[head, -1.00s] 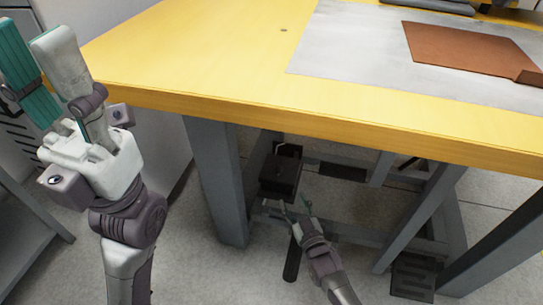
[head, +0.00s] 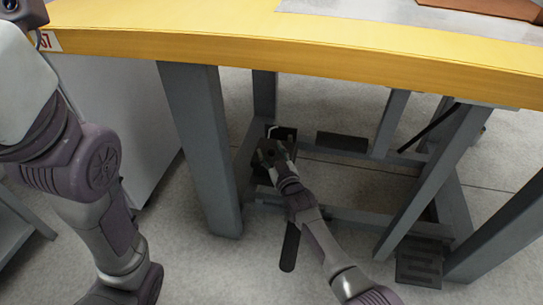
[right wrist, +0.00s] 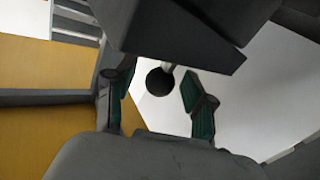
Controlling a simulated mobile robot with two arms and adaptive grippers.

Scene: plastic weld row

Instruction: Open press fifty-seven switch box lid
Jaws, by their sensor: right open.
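The dark switch box (head: 286,133) is mounted low under the yellow-topped table, by its left-hand frame. My right gripper (head: 268,150) is at the box and hides much of it in the head view. In the right wrist view, the dark box body (right wrist: 190,35) fills the upper middle. A round black knob (right wrist: 160,82) on a short pale stem shows beneath it, between the two spread fingers of my right gripper (right wrist: 152,90). The fingers are open, and I cannot tell whether they touch the knob. The lid's position is unclear. My left gripper's fingers are out of view.
The yellow tabletop edge (head: 300,58) overhangs the box, with a label ending in 7 at its left corner. A thick grey table leg (head: 200,150) stands left of the box. A black pedal (head: 419,262) lies on the floor at right.

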